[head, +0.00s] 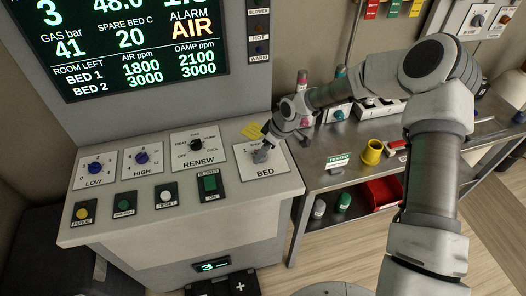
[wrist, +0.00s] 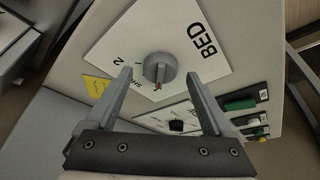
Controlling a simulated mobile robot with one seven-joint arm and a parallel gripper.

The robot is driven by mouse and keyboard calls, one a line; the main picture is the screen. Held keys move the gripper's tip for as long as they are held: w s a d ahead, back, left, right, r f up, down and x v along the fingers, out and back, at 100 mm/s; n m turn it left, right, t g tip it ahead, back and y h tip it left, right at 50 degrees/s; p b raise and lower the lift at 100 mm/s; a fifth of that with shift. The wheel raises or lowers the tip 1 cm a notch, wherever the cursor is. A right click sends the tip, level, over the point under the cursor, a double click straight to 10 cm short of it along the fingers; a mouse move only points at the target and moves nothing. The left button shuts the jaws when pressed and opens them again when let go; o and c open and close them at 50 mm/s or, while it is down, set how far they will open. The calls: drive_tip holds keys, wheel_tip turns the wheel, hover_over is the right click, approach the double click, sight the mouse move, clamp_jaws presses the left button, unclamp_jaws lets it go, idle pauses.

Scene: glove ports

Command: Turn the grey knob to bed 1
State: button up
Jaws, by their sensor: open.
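The grey knob (wrist: 160,68) sits on a white plate (wrist: 205,22) marked BED. In the wrist view it is round with a raised grip bar. The marks 2 and SHUT show at its left, and a small red mark shows at its lower edge; the mark 1 cannot be made out. My gripper (wrist: 158,75) is open, with one finger on each side of the knob in the picture; I cannot tell if they touch it.
The RENEW knob (head: 197,145), the HIGH knob (head: 142,157) and the LOW knob (head: 95,167) stand left on the same console. A green rocker switch (head: 210,184) and several buttons are in front. A yellow note (head: 252,131) lies behind. A steel bench (head: 318,178) with a yellow cup (head: 372,152) stands right.

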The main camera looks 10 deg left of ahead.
drive_tip(key=v, duration=1.6)
drive_tip(key=shift+b, duration=0.45)
drive_tip(key=shift+s+d, duration=0.1)
drive_tip(key=shift+d, duration=0.05)
